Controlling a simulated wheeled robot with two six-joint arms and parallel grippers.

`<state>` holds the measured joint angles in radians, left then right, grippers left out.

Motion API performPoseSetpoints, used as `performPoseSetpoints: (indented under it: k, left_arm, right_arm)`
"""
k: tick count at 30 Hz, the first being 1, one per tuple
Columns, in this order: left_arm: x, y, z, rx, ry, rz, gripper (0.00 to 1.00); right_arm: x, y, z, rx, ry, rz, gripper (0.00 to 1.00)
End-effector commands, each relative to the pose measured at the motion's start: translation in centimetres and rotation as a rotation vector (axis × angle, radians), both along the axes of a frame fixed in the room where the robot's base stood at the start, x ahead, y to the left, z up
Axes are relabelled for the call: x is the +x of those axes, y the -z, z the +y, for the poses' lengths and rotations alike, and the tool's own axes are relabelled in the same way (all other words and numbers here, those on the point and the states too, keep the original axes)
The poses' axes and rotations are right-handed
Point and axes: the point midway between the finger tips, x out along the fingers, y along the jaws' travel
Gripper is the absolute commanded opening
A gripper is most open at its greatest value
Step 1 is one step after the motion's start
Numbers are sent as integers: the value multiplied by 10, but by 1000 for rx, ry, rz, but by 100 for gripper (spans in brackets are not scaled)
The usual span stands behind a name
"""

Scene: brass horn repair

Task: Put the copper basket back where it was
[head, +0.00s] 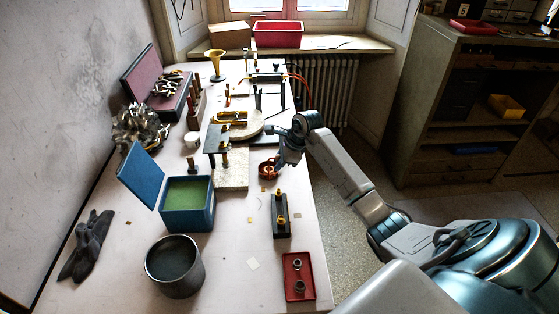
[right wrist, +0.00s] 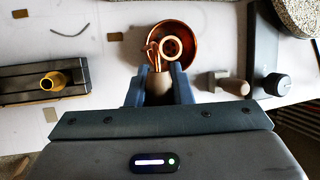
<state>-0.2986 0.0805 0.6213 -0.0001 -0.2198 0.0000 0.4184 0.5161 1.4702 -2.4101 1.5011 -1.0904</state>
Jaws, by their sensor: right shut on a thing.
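The copper basket (head: 267,170) is a small round copper dish near the right side of the bench, right of the pale block. It also shows in the right wrist view (right wrist: 179,32), with a ring inside and a bent copper stem leading to a pale, wood-coloured grip. My right gripper (head: 279,160) is shut on that grip, and its fingers flank it in the right wrist view (right wrist: 160,74). I cannot tell whether the dish touches the bench top. My left gripper is not in view.
A blue box (head: 187,222) with an open lid and a dark round pot (head: 174,287) stand to the left. A dark block with brass fittings (head: 279,228) and a red tray (head: 299,289) lie nearer. A pale block (head: 232,182) stands beside the basket.

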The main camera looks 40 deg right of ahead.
Motion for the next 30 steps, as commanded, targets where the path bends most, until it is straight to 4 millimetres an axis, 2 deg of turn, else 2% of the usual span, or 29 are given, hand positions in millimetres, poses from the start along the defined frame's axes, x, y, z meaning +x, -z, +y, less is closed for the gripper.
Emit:
performPoseSetpoints:
  k: [1,3,4,14,16,20,30]
  left_arm:
    - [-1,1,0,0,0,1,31]
    - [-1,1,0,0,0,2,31]
    - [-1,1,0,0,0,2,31]
    - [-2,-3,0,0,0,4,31]
    - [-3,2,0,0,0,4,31]
    - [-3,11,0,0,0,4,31]
    - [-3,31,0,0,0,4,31]
  right_arm:
    - [0,1,0,0,0,0,26]
    - [0,0,0,0,0,0,39]
    - [0,1,0,0,0,0,42]
    - [0,-3,0,0,0,0,42]
    - [-2,-6,-3,-2,0,-1,42]
    - [-12,-26,-8,-6,-1,-3,42]
    - [-39,-89,-22,-4,-1,-3,42]
